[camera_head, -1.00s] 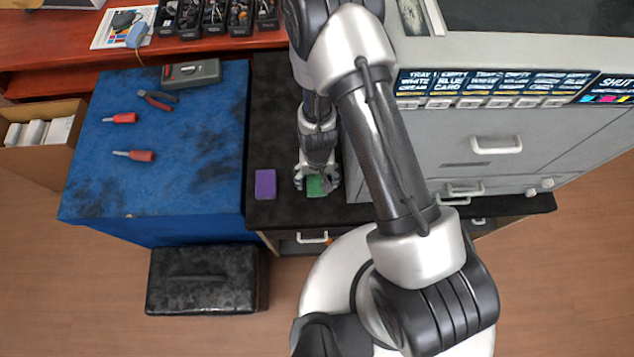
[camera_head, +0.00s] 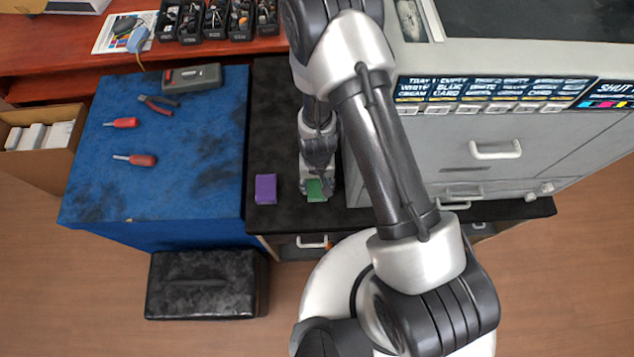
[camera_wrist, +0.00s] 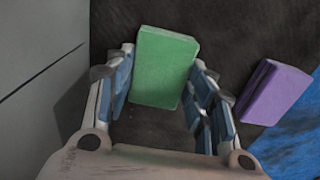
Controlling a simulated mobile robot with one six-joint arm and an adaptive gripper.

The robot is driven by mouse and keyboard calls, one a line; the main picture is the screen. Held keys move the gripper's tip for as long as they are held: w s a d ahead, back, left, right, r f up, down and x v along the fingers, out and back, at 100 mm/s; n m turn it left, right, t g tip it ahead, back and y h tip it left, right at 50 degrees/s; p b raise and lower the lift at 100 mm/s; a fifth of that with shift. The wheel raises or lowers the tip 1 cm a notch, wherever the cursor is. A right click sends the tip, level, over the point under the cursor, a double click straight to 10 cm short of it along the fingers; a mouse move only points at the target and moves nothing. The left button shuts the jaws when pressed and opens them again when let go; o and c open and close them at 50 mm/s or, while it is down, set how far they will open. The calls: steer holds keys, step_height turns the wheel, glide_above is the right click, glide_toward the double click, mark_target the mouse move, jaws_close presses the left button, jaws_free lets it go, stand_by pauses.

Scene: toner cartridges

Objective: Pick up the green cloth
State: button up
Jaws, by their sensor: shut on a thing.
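The green cloth (camera_head: 316,190) is a small folded block at the front of the dark counter top, beside the grey machine. In the wrist view the green cloth (camera_wrist: 165,66) sits between the two blue-padded fingers. My gripper (camera_head: 316,184) is shut on it; the gripper's fingertips also show in the wrist view (camera_wrist: 160,72). Whether the cloth touches the counter or is slightly above it, I cannot tell. A purple cloth (camera_head: 265,189) lies apart to the left, and it shows at the right in the wrist view (camera_wrist: 272,92).
The grey machine (camera_head: 480,172) stands close on the right of my gripper. A blue-covered table (camera_head: 190,130) with screwdrivers, pliers and a grey meter (camera_head: 192,78) is on the left. A black case (camera_head: 205,284) is on the floor. The counter behind the purple cloth is clear.

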step_height(320, 180, up, 12)
steer(key=p, duration=1.1)
step_height(320, 180, up, 8)
glide_above(317, 185)
steer(key=shift+p, duration=0.3)
